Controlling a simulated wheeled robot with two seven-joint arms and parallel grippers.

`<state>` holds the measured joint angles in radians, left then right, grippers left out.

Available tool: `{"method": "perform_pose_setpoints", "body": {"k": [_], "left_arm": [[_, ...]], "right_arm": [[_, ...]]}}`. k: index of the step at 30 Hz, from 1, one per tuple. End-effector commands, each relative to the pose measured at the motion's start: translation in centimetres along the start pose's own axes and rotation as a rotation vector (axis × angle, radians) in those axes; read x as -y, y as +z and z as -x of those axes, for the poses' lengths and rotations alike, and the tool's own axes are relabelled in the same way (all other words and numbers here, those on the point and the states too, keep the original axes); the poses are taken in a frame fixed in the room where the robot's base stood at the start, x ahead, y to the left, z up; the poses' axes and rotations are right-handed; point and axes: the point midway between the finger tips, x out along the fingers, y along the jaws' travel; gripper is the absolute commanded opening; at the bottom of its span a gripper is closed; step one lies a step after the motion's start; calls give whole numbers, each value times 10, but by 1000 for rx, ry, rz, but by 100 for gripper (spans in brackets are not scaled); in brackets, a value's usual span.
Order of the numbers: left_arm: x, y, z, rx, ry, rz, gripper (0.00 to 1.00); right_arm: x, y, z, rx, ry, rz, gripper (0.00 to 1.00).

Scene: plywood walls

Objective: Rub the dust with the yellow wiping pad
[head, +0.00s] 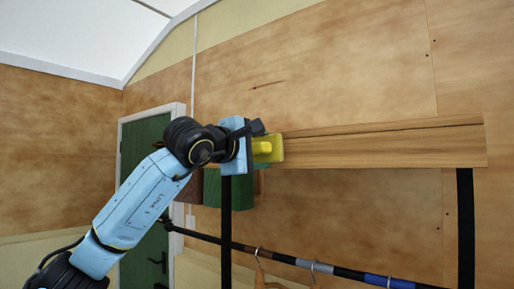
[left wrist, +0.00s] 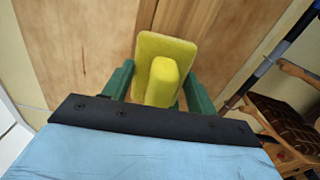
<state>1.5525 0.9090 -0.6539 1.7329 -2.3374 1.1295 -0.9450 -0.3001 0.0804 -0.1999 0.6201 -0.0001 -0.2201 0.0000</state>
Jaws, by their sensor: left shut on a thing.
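The yellow wiping pad (head: 266,149) is a flat yellow plate with a raised grip bar. My left gripper (head: 258,144) is shut on it at the left end of a wooden shelf board (head: 390,145). In the left wrist view the pad (left wrist: 165,52) sits between the two green fingers, which are on either side of its grip bar. The head view does not show clearly whether the pad touches the board. I cannot make out any dust. My right gripper is not in view.
A dark green box-like thing (head: 229,190) is just below my left gripper. A black rail with coloured bands (head: 338,270) and hooks runs below the board. A black post (head: 466,225) is at the right. A green door (head: 145,150) stands behind my arm.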

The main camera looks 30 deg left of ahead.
Motion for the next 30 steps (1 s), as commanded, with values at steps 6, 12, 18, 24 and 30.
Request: {"method": "perform_pose_setpoints", "body": {"k": [6,12,18,24,30], "left_arm": [[0,0,0,0,0,0,39],[0,0,0,0,0,0,39],[0,0,-3,0,0,0,39],[0,0,-8,0,0,0,39],[0,0,-12,0,0,1,39]], "right_arm": [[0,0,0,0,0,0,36],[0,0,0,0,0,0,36],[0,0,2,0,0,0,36],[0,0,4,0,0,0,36],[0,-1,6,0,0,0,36]]}}
